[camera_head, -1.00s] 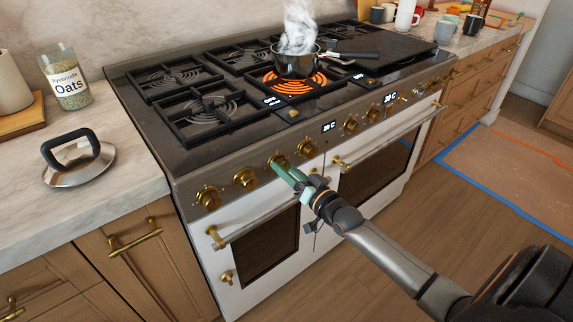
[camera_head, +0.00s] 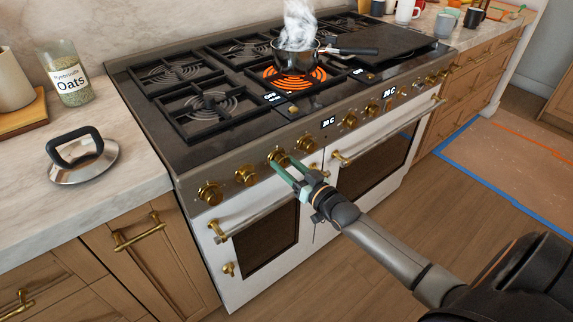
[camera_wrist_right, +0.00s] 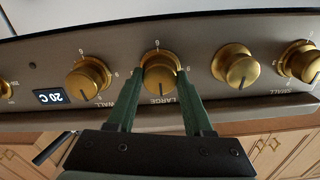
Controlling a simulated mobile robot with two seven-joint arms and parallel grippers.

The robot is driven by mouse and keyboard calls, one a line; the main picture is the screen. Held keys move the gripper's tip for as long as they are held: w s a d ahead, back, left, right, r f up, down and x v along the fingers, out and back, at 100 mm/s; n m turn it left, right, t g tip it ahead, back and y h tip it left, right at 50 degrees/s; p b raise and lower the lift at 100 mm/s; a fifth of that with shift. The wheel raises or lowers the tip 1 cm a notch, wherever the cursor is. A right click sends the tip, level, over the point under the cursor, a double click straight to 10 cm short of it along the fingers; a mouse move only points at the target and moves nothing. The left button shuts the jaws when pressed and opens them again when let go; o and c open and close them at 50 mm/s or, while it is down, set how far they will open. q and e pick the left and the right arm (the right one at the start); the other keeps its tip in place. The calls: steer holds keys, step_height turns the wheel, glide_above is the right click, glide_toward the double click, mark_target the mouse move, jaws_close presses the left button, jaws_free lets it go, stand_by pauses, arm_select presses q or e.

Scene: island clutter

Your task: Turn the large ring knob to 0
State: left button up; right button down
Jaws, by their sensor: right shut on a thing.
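The brass large ring knob (camera_head: 279,157) is on the stove's front panel, third from the left in the head view. In the right wrist view the knob (camera_wrist_right: 160,76) has "LARGE" lettered beside it, and a dark line on its face points toward that word. Small marks around it are too small to read surely. My right gripper (camera_head: 285,167) has its green fingers on both sides of this knob and is shut on it; they also show in the wrist view (camera_wrist_right: 161,88). A burner (camera_head: 290,79) glows orange under a steaming pot (camera_head: 295,58). My left gripper is not in view.
Other brass knobs (camera_head: 245,174) sit close on both sides along the panel. An oven handle (camera_head: 258,218) runs below.

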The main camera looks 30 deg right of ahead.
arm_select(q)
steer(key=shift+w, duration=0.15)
arm_select(e)
steer(key=shift+c, duration=1.5)
jaws_free()
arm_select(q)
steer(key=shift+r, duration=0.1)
arm_select(e)
steer(key=shift+s+d, duration=0.1)
steer(key=shift+s, duration=0.45)
arm_select(q)
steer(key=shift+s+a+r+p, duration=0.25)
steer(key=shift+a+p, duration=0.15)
steer(key=shift+p, duration=0.3)
arm_select(e)
steer(key=s, duration=1.1)
steer(key=shift+s+d, duration=0.2)
steer(key=shift+d, duration=0.2)
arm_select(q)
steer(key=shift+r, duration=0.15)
